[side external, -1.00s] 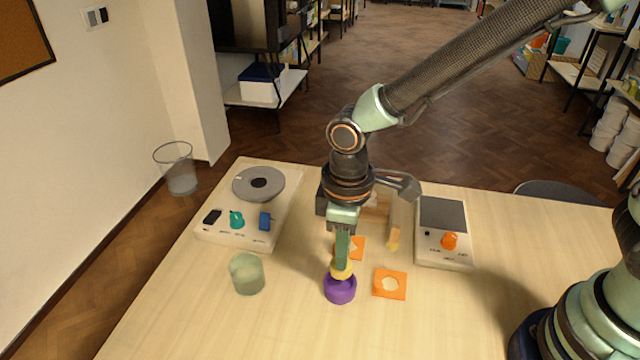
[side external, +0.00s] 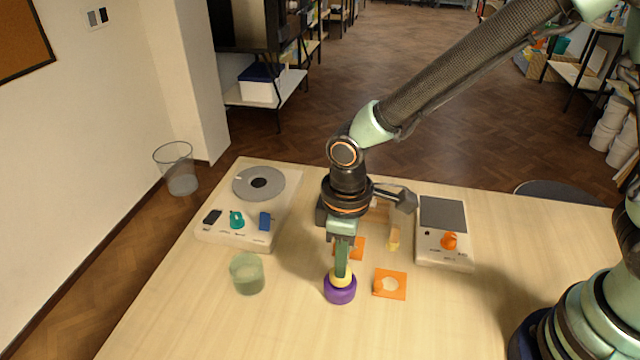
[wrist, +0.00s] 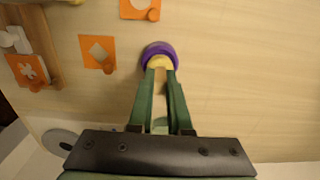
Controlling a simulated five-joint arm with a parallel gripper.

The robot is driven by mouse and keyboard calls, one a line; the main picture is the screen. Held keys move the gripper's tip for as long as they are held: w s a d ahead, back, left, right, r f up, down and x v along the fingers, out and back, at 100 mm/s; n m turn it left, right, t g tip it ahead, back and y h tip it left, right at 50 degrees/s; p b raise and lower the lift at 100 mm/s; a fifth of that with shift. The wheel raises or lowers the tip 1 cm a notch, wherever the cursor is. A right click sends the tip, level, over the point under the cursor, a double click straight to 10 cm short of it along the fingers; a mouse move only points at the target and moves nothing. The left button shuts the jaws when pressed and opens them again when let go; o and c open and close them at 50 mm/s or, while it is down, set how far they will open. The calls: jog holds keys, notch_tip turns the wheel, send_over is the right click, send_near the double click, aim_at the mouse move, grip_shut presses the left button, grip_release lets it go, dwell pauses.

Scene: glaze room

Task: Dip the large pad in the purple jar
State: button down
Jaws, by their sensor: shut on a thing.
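The purple jar (side external: 340,290) stands on the table in the side external view, and it also shows in the wrist view (wrist: 159,49). My gripper (side external: 341,272) is directly above it, with its green fingers pointing down at the jar's mouth. It is shut on a yellow pad (side external: 341,280), which shows between the fingertips in the wrist view (wrist: 160,62). The pad's lower part is at or inside the jar's opening; the jar hides how deep it sits.
An orange stencil card (side external: 402,293) lies right of the jar, and another (side external: 358,247) lies behind it. A translucent green cup (side external: 247,274) stands to the left. A banding-wheel device (side external: 258,184) and a scale (side external: 444,235) stand farther back. The front table is clear.

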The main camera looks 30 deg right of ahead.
jog(key=shift+f, duration=0.2)
jog(key=shift+f, duration=0.65)
jog(key=shift+f, duration=0.25)
dwell(0.9)
jog(key=shift+r, duration=3.05)
jog(key=shift+w, duration=0.1)
